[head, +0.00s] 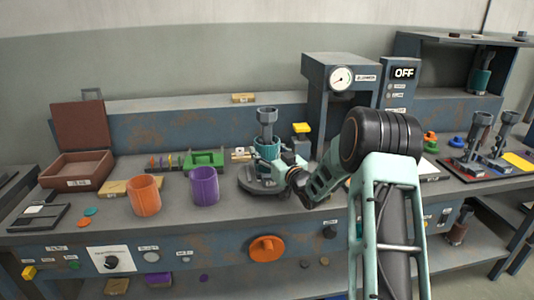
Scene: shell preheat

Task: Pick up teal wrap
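The teal wrap (266,147) sits around a grey upright post or shell (266,122) on a dark round base (256,180) at the middle of the bench. My gripper (284,163) reaches in from the right, low beside the wrap, and partly hides the right side of the base. Its fingertips are small and overlap the wrap's lower right edge. I cannot tell whether they touch the wrap or whether they are open or shut. My arm covers the bench to the right of the wrap.
An orange cup-like wrap (144,196) and a purple one (204,186) stand left of the base. A press with a gauge (341,78) rises behind my arm. A brown open case (77,168) is far left. Grey fixtures (477,138) stand at right.

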